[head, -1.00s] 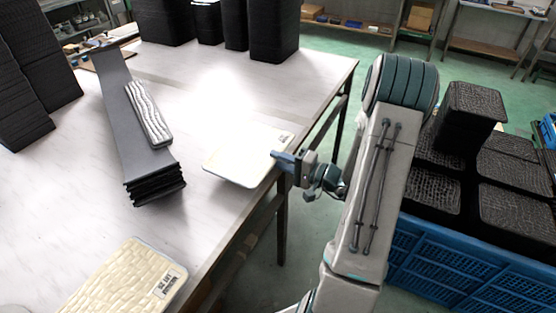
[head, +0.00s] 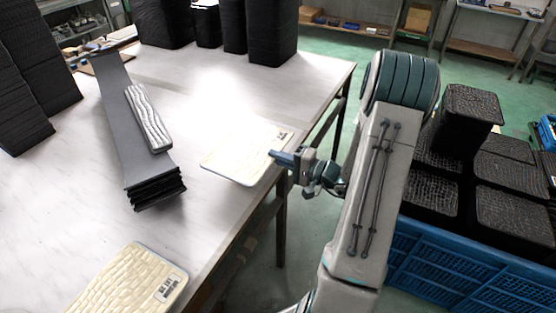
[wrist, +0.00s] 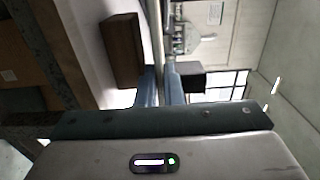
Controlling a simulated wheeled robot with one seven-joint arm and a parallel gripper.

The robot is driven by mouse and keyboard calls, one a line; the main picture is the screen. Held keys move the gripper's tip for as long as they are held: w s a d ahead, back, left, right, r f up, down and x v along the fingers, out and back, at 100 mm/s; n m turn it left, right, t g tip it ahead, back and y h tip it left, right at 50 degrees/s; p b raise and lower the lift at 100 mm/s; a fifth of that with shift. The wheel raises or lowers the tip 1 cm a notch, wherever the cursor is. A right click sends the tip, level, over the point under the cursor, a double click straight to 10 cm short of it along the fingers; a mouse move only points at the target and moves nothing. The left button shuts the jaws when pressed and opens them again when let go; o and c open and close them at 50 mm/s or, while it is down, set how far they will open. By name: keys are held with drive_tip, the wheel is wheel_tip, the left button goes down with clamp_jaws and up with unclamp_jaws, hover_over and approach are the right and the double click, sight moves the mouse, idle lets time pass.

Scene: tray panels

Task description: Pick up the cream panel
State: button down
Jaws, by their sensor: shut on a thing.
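A cream panel (head: 235,155) with a small label near its right corner is at the table's right edge in the head view. My gripper (head: 277,155) is shut on its right edge. In the wrist view the held panel (wrist: 157,35) shows edge-on as a thin pale strip between my gripper's fingers (wrist: 160,82). Whether it is clear of the tabletop is hard to tell. A second cream panel (head: 125,280), with a brick-like texture and a label, lies on the table at the lower left, apart from my gripper.
The white table (head: 80,215) carries a stack of long dark panels (head: 125,130) with a silvery textured panel (head: 148,115) on top. Tall black stacks (head: 268,30) stand at the back. A blue crate (head: 440,270) of black panels is on the right.

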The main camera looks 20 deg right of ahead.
drive_tip(key=s+d+r, duration=0.4)
drive_tip(key=s+d, duration=0.1)
drive_tip(key=s, duration=0.1)
drive_tip(key=shift+s+p, duration=0.15)
drive_tip(key=shift+p, duration=0.25)
idle(0.4)
